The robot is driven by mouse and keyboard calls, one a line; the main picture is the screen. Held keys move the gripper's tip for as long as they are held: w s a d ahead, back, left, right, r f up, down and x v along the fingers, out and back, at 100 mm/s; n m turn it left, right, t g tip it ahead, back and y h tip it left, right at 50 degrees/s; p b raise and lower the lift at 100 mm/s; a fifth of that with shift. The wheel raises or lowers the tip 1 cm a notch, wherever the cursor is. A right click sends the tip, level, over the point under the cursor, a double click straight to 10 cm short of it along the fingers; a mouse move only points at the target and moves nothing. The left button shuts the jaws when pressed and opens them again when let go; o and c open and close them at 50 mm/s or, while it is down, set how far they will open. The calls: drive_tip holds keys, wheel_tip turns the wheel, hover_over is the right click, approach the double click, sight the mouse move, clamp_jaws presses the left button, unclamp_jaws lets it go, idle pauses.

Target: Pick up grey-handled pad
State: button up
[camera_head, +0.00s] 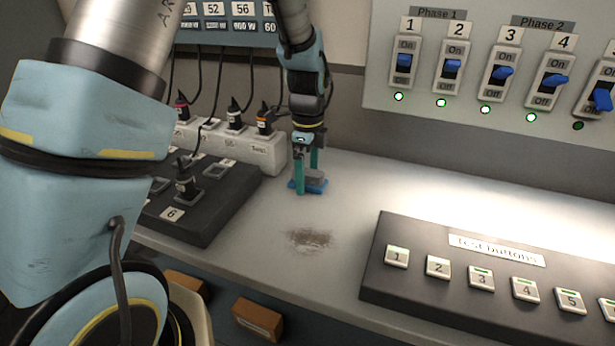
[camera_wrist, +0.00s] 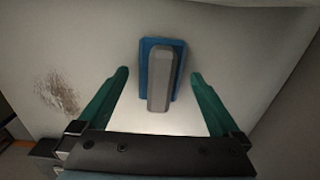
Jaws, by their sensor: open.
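The grey-handled pad lies on the light worktop; its blue base (camera_head: 313,187) and grey handle (camera_head: 314,176) show behind my gripper's fingers in the head view. In the wrist view, the blue base (camera_wrist: 178,53) and the long grey handle (camera_wrist: 162,75) are seen from above. My gripper (camera_head: 305,190) points down at the pad. In the wrist view, my gripper's green fingers (camera_wrist: 158,75) are spread wide, one on each side of the pad, with a gap on both sides of the handle. Nothing is held.
A brown smudge (camera_head: 309,239) marks the worktop in front of the pad. A dark socket panel (camera_head: 205,215) and a white power strip (camera_head: 270,155) with plugs and cables stand left. A test-button panel (camera_head: 400,285) lies right. A switch panel (camera_head: 480,110) is on the wall.

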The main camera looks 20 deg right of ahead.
sight(308, 170)
drive_tip(key=shift+f, duration=0.25)
drive_tip(key=c, duration=1.4)
drive_tip(key=shift+r, duration=0.1)
wheel_tip(308, 170, up, 10)
drive_tip(key=shift+f+b, duration=0.1)
drive_tip(key=shift+b, duration=0.65)
